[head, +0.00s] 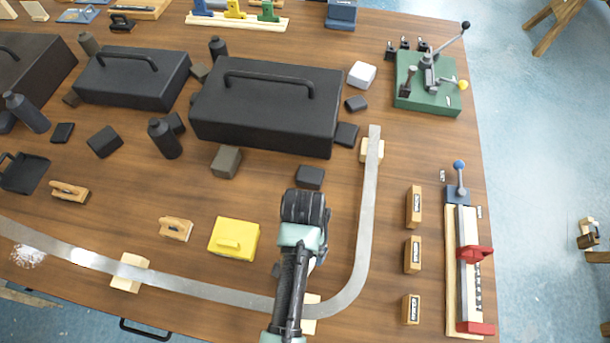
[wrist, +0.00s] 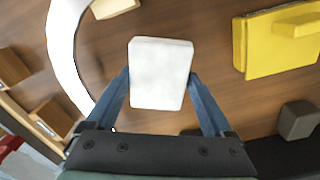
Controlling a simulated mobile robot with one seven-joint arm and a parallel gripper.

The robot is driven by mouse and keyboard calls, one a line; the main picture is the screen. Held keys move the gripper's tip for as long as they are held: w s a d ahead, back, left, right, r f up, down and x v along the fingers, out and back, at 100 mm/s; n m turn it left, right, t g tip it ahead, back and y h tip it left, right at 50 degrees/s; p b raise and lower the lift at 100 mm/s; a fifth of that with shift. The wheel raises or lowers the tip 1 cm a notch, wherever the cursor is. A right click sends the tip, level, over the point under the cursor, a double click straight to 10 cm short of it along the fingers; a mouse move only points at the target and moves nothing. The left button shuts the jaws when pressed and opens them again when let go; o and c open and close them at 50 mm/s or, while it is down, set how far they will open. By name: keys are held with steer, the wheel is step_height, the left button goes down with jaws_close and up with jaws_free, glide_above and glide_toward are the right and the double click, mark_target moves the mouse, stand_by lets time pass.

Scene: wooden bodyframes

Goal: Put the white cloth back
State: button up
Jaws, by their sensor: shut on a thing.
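A white, block-shaped piece (wrist: 160,85), which I take for the white cloth, sits between the two blue fingers of my gripper (wrist: 160,75) in the wrist view. The gripper is shut on it. A small pale bit of it (head: 311,265) shows beside my arm in the head view; the rest and the fingers are hidden under the arm. Whether it touches the table is unclear. A second white block (head: 362,75) lies at the back, right of the large black case (head: 265,105).
A yellow box (head: 234,239) stands left of my arm. A curved metal strip (head: 366,220) on wooden blocks runs along the front and right. Several small wooden blocks (head: 412,255) and a red-clamped rail (head: 470,280) lie farther right. A green lever base (head: 427,85) stands at the back right.

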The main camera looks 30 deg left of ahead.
steer(key=shift+w+f, duration=0.1)
steer(key=shift+f, duration=2.15)
steer(key=shift+f, duration=0.2)
steer(key=o, duration=1.1)
steer(key=shift+c, duration=0.2)
steer(key=shift+r, duration=0.1)
